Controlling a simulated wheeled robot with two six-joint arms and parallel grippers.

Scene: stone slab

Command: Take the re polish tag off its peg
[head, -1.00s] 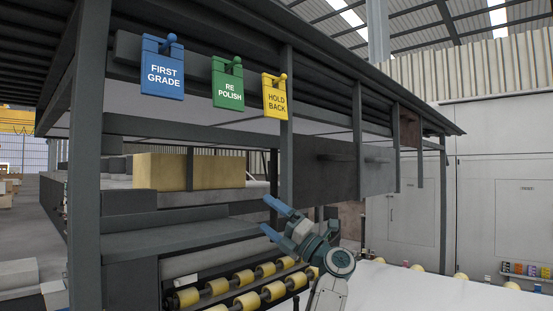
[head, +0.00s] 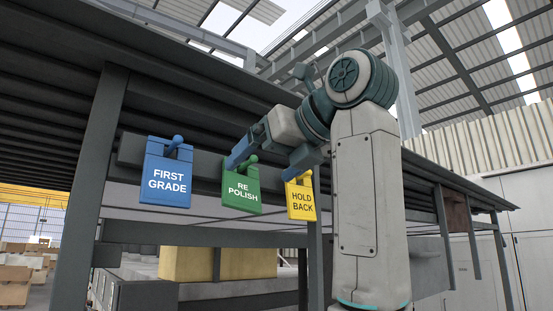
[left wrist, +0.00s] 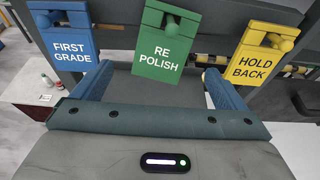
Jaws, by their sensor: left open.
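The green RE POLISH tag (head: 241,188) hangs from its green peg (head: 253,158) on the dark rail, between two other tags. It also shows in the left wrist view (left wrist: 164,45), upper middle. My left gripper (head: 269,162) is open and empty, raised close to the green tag. In the left wrist view, its blue fingers (left wrist: 158,72) are spread wide, one on either side of the green tag's lower part in the picture. I cannot tell how much depth lies between the fingertips and the tag. My right gripper is in neither view now.
The blue FIRST GRADE tag (head: 167,173) hangs to the left, and the yellow HOLD BACK tag (head: 300,198) hangs to the right, near a finger in the picture. A dark frame post (head: 90,170) stands left. A yellowish block (head: 200,264) lies below the rail.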

